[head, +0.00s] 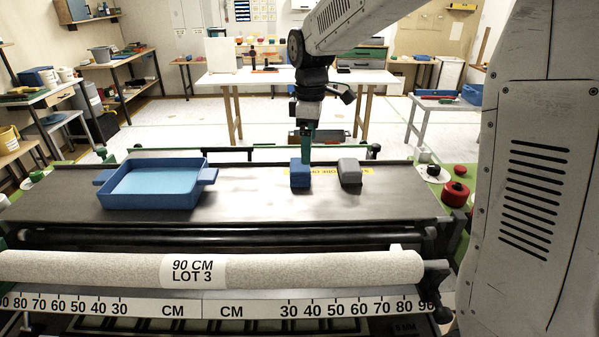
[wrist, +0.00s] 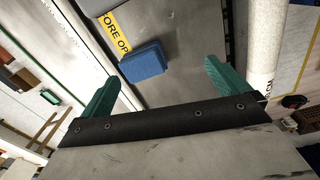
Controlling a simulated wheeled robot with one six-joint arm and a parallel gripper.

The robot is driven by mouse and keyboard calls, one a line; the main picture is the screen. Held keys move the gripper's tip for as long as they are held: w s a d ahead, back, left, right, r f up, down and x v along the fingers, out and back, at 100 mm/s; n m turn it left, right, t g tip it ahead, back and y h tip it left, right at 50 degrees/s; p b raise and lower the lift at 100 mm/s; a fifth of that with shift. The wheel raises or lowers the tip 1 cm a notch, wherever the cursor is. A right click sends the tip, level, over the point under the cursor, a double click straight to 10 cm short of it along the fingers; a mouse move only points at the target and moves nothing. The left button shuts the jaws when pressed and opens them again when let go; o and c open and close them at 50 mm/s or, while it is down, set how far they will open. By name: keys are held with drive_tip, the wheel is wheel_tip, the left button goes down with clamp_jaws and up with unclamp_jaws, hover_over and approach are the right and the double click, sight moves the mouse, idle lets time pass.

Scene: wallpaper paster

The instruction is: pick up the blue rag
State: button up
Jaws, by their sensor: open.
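The blue rag (head: 300,174) is a small folded block lying on the dark top of the paster machine, right of centre in the head view. It also shows in the wrist view (wrist: 143,63), beyond the fingertips and between their lines. My gripper (head: 307,145) has green fingers and hangs just above and behind the rag in the head view. In the wrist view my gripper (wrist: 160,80) is open, with its two fingers wide apart and nothing between them. The rag appears apart from both fingers, nearer the left one.
A grey block-like rag (head: 349,172) lies just right of the blue one. A blue tray (head: 155,185) with handles sits on the left of the machine top. A yellow printed label (wrist: 116,32) lies beside the rag. A wallpaper roll (head: 300,270) runs along the front. Red knobs (head: 455,193) stand at right.

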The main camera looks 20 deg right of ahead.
drive_tip(key=n, duration=0.2)
hover_over(300, 165)
drive_tip(key=f, duration=0.3)
drive_tip(key=shift+s+f, duration=0.2)
drive_tip(key=f, duration=0.7)
drive_tip(key=shift+w+f, duration=0.3)
drive_tip(key=shift+f, duration=0.1)
drive_tip(key=shift+c, duration=0.3)
drive_tip(key=c, duration=1)
